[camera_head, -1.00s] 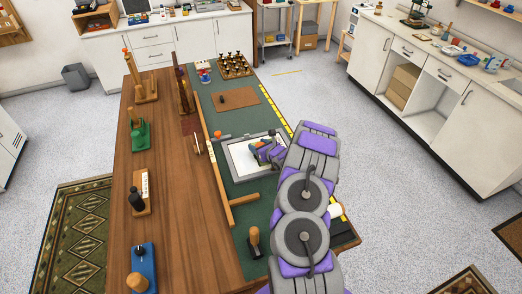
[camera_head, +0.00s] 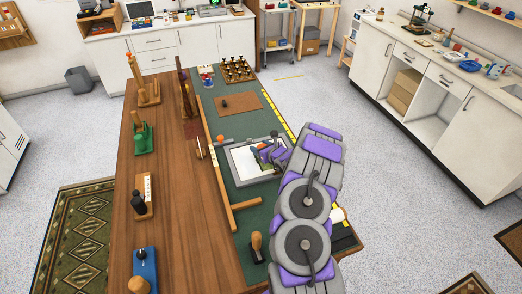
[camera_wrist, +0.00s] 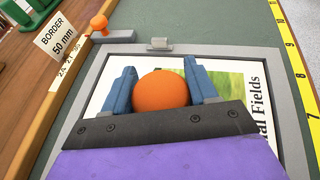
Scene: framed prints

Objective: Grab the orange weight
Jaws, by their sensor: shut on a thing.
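The orange weight (camera_wrist: 160,91) is a round orange ball in the wrist view. It sits between the two blue fingers of my gripper (camera_wrist: 161,88), which are shut on it. Behind it lies a print (camera_wrist: 228,80) with a green picture and the words "al Fields", inside a grey frame (camera_wrist: 200,52). In the head view my gripper (camera_head: 270,153) is over the framed print (camera_head: 245,162) on the green mat. Whether the weight touches the print cannot be told. The gripper's body hides the lower part of the ball.
An orange knob (camera_wrist: 99,23) stands at the frame's upper left corner, by a "BORDER 50 mm" label (camera_wrist: 62,35). A wooden bar (camera_head: 245,204) and a wooden-handled tool (camera_head: 256,246) lie nearer on the mat. A brown board (camera_head: 238,102) and several small dark-and-gold pieces (camera_head: 238,69) are farther back.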

